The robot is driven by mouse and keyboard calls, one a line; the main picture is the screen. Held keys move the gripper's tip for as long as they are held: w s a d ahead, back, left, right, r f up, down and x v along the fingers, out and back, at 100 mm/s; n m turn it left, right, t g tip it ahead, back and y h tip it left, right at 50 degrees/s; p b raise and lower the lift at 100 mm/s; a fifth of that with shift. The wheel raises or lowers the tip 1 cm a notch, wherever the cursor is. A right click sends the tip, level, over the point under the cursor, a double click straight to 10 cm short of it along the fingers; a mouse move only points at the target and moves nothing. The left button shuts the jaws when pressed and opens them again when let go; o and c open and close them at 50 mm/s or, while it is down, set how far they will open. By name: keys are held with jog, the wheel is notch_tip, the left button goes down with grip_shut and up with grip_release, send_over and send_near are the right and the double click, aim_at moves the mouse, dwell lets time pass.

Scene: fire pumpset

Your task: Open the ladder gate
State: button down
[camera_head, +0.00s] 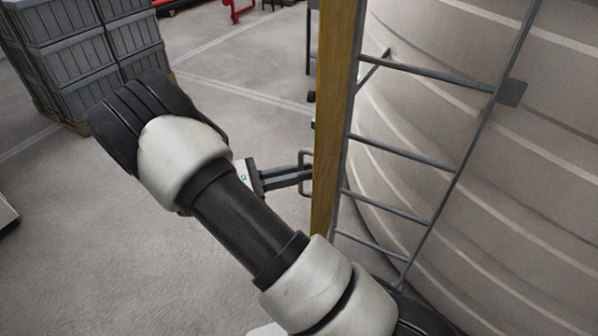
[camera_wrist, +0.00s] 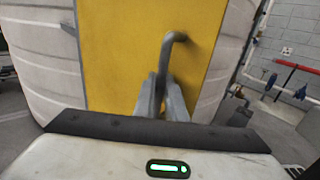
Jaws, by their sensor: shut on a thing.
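The ladder gate is a yellow panel. It shows edge-on in the head view (camera_head: 336,110) and face-on in the wrist view (camera_wrist: 120,60), in front of the ladder (camera_head: 420,160) on the big ribbed tank. A grey bent-bar handle (camera_wrist: 172,42) sticks out of the panel; it also shows in the head view (camera_head: 303,158). My gripper (camera_head: 308,178) reaches the handle from the left. In the wrist view its fingers (camera_wrist: 163,92) are shut on the handle's lower part. The exact contact is partly hidden.
The large pale ribbed tank (camera_head: 520,200) stands behind the ladder at right. Stacked grey crates (camera_head: 85,50) on a pallet stand at the back left. Red pipework (camera_wrist: 290,68) is at the right of the wrist view. The floor left of the gate is clear.

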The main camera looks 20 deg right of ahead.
jog(key=shift+w, duration=0.2)
dwell(0.3)
jog(key=c, duration=2.1)
grip_release()
jog(key=a+b, duration=0.1)
jog(key=a, duration=1.6)
jog(key=shift+w+a, duration=0.15)
jog(key=shift+a, duration=0.1)
